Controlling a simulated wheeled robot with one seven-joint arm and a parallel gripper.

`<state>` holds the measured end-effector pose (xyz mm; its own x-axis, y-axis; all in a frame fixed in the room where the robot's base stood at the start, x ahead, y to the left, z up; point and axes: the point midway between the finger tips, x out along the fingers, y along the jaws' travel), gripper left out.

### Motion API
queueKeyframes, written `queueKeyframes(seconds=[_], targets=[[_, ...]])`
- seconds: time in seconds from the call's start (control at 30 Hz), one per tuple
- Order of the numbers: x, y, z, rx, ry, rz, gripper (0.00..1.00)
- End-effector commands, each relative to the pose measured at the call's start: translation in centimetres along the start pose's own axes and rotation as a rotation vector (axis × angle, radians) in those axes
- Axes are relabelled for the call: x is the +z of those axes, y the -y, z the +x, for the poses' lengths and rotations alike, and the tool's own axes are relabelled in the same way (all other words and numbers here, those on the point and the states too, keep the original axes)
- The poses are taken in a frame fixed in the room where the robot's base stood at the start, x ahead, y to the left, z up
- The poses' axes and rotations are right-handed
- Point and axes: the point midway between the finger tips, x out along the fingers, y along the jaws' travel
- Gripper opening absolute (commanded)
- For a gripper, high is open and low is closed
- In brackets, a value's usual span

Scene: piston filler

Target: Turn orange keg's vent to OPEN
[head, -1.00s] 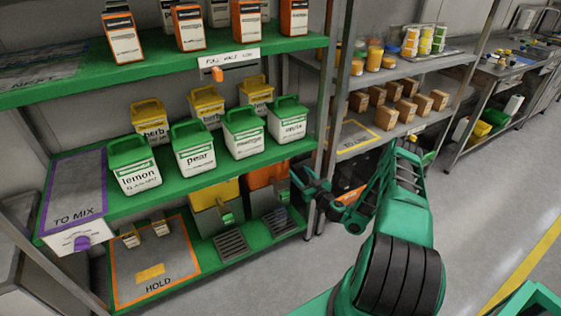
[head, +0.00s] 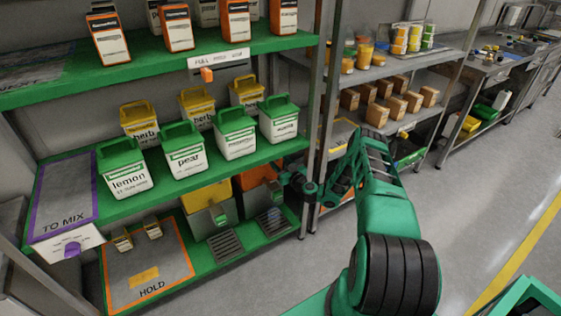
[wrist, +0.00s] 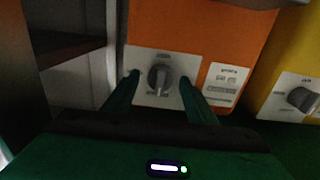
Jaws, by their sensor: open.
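The orange keg (wrist: 212,40) fills the middle of the wrist view. It also shows in the head view (head: 251,178), on the lower green shelf, partly hidden by my arm. Its vent knob (wrist: 159,80) is grey and sits on a pale plate. The knob's grip runs roughly up and down in the wrist view. The small lettering around it is too blurred to read. My gripper (wrist: 159,77) is open, with one finger on each side of the knob. Gaps show between the fingers and the knob, and I cannot see any contact.
A yellow keg (wrist: 294,65) with a similar knob (wrist: 303,98) stands beside the orange one; in the head view it is to the left (head: 205,197). Labelled tubs stand on the green shelf above. A shelf post (head: 312,120) rises close to my arm.

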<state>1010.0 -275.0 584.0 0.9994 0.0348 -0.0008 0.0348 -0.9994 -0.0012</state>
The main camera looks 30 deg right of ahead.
Motion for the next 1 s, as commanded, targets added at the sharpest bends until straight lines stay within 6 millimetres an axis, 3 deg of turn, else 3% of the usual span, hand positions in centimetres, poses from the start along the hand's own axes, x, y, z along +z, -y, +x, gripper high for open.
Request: queueKeyframes(seconds=[0.23, 0.4, 0.43, 0.47, 0.5, 0.57, 1.0], targets=[[0.0, 0.0, 0.1, 0.0, 0.0, -0.001, 0.49], [0.0, 0.0, 0.0, 0.0, 0.0, -0.001, 0.1], [0.0, 0.0, 0.0, 0.0, 0.0, -0.001, 0.1], [-0.1, -2.9, -0.2, 0.008, -0.003, -0.009, 0.1], [0.0, -1.7, -0.1, 0.005, 0.0, -0.003, 0.12], [0.0, -1.2, -0.1, 0.006, 0.0, -0.001, 0.1], [0.1, -0.8, -0.2, 0.012, 0.0, 0.181, 0.1]])
